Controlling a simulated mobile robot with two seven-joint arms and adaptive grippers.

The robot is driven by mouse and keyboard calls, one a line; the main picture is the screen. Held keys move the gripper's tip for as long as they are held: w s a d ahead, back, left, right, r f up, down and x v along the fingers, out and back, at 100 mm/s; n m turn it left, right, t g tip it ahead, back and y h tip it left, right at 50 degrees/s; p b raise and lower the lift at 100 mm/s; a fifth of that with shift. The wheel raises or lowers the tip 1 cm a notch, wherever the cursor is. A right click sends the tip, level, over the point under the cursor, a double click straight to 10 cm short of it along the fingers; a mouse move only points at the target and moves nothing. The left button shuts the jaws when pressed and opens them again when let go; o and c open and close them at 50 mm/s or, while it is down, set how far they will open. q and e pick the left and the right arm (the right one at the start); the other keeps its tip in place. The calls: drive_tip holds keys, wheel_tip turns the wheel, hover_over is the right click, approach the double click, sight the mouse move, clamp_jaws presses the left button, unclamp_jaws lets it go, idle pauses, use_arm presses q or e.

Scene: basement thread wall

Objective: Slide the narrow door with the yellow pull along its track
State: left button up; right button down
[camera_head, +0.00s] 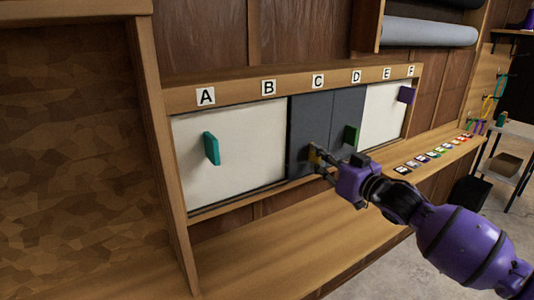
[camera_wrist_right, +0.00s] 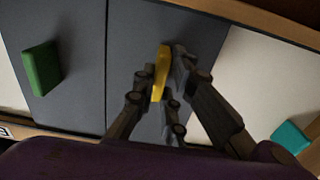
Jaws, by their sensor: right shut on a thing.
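In the head view my right gripper (camera_head: 318,160) reaches in from the right and partly hides the pull (camera_head: 312,152). My left gripper is not in view.
Beside it stands another dark grey door with a green pull (camera_head: 351,135). A white door with a teal pull (camera_head: 212,149) is at left, and a white door with a purple pull (camera_head: 406,94) at right. Letter labels line the top rail. A wooden ledge (camera_head: 290,245) runs below.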

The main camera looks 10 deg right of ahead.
drive_tip(key=c, duration=1.8)
unclamp_jaws()
drive_tip(key=shift+c, duration=0.2)
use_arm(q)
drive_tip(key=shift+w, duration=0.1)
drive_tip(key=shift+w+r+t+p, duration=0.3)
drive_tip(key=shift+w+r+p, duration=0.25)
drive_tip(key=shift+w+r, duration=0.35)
use_arm(e)
drive_tip(key=v, duration=0.7)
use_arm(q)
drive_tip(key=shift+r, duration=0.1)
